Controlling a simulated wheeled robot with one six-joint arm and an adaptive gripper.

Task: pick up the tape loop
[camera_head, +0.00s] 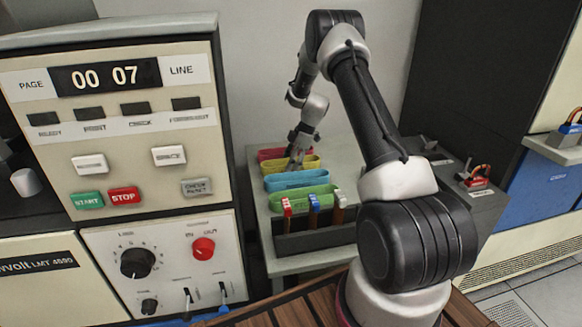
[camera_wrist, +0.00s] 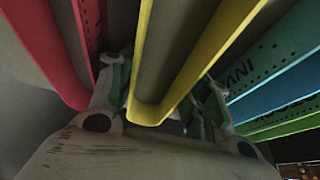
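Several coloured tape loops lie side by side on a grey table. A red loop (camera_head: 272,155) is at the back, then a yellow loop (camera_head: 306,163), a blue loop (camera_head: 297,180) and a green loop (camera_head: 305,200). My gripper (camera_head: 294,164) is low over the yellow loop. In the wrist view the rounded end of the yellow loop (camera_wrist: 149,112) sits between my two fingers. One finger is between the red loop (camera_wrist: 62,90) and the yellow one, the other between yellow and blue (camera_wrist: 277,95). The fingers are close to the yellow loop's sides; contact is unclear.
A control panel (camera_head: 120,130) with buttons is at the left. A padlock-like red object (camera_head: 477,178) lies on the dark surface at the right.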

